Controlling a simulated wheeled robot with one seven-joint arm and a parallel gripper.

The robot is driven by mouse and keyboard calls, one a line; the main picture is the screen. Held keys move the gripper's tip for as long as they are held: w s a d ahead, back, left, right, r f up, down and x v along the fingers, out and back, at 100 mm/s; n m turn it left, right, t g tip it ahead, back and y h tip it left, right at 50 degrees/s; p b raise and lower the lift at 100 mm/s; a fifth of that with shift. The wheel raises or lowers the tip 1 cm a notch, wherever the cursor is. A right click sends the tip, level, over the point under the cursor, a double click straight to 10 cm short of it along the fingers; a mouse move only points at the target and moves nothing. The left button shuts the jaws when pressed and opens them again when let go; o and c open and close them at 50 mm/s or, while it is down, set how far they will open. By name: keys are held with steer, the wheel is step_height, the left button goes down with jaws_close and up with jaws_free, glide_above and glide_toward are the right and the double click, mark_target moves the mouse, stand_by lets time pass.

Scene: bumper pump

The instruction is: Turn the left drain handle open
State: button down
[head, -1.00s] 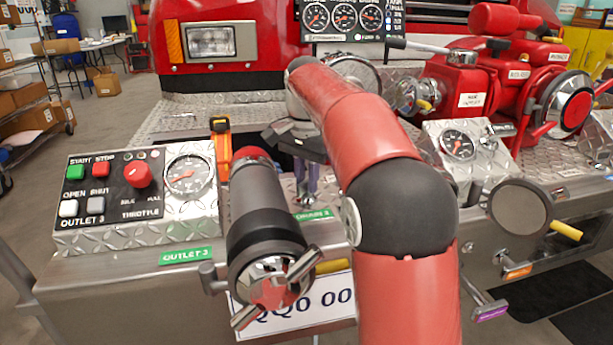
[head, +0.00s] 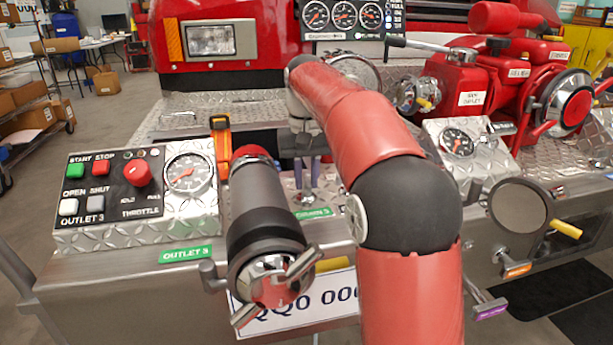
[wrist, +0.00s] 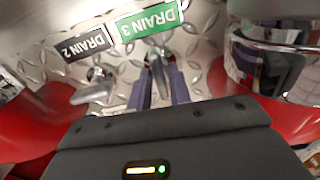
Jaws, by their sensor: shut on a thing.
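The drain 3 handle, a small chrome lever, stands on the diamond-plate bumper beside the green DRAIN 3 label (head: 312,213); in the wrist view the handle (wrist: 158,65) lies between my fingers. My gripper (head: 308,176), with purple-grey fingers, points down and is shut on this handle; the fingers also show in the wrist view (wrist: 160,84). The handle's far end is hidden by the fingers and palm. A second chrome drain lever (wrist: 94,91) sits beside it under the dark DRAIN 2 label (wrist: 85,43), apart from my fingers.
The large black and chrome outlet pipe (head: 264,215) stands close left of my gripper. The control panel (head: 130,190) is further left. A red pump (head: 470,90) and a small gauge box (head: 460,147) stand at the right. An orange latch (head: 221,140) rises behind the pipe.

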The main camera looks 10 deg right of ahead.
mark_target(306, 178)
steer(key=shift+n, duration=0.5)
steer(key=c, duration=1.5)
jaws_free()
steer(key=shift+r, duration=3.95)
